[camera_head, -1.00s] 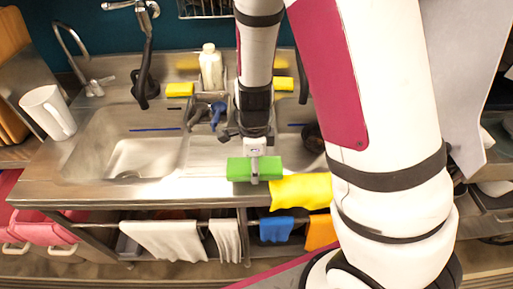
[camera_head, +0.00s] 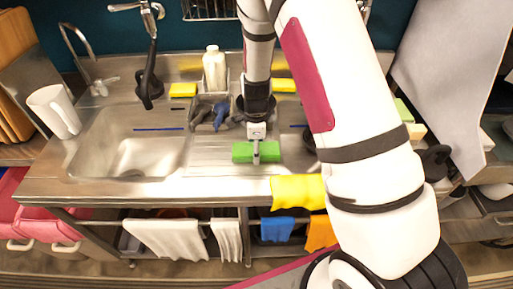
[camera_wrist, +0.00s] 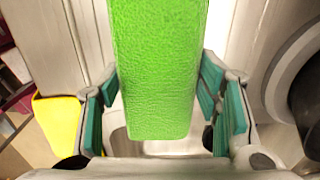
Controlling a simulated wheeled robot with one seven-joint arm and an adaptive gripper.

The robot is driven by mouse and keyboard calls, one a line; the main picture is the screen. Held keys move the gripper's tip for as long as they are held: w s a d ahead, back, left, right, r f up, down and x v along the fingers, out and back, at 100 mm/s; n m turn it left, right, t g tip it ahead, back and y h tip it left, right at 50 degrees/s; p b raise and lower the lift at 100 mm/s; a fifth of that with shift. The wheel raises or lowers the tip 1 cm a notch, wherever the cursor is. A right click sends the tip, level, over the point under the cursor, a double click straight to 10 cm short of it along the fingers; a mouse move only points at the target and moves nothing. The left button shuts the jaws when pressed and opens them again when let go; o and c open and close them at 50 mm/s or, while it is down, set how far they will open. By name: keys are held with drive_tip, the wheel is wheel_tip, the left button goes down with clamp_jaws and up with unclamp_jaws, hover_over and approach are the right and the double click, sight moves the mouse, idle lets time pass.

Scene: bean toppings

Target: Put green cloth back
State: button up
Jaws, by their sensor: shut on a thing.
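The green cloth (camera_head: 243,152) looks like a thick, block-shaped piece with a rough surface. My gripper (camera_head: 256,157) is shut on it and holds it over the ribbed drainboard, just right of the sink basin. I cannot tell how high above the metal it is. In the wrist view the green cloth (camera_wrist: 155,70) runs from the top edge down between the teal finger pads of my gripper (camera_wrist: 160,88). The spots where the pads meet the cloth are not clearly shown.
A grey caddy (camera_head: 208,113) with dark and blue items and a white bottle (camera_head: 214,72) stand behind. Yellow sponges (camera_head: 183,90) lie along the back. A yellow cloth (camera_head: 297,192) hangs at the counter's front edge. A white mug (camera_head: 53,110) stands left of the basin (camera_head: 125,150).

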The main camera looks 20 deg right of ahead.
drive_tip(key=shift+f, duration=0.1)
drive_tip(key=o, duration=1.2)
drive_tip(key=shift+o, duration=0.2)
drive_tip(key=s+r+n+t, duration=0.1)
drive_tip(key=s+r+n, duration=0.2)
drive_tip(key=r, duration=0.6)
drive_tip(key=s+r+n+t+y+b, duration=0.1)
drive_tip(key=s+r+n, duration=0.25)
drive_tip(key=r, duration=0.55)
drive_tip(key=s+r+n+t, duration=0.1)
drive_tip(key=s+r+n, duration=0.25)
drive_tip(key=r, duration=0.65)
drive_tip(key=s+r+n+t, duration=0.1)
drive_tip(key=s+r+n, duration=0.2)
drive_tip(key=s+n, duration=0.2)
drive_tip(key=s+r+n+t+h, duration=0.1)
drive_tip(key=s+r+n, duration=0.2)
drive_tip(key=s+n, duration=0.3)
drive_tip(key=shift+s+r+n+t, duration=0.25)
drive_tip(key=shift+s+n+t, duration=0.05)
drive_tip(key=shift+s, duration=0.7)
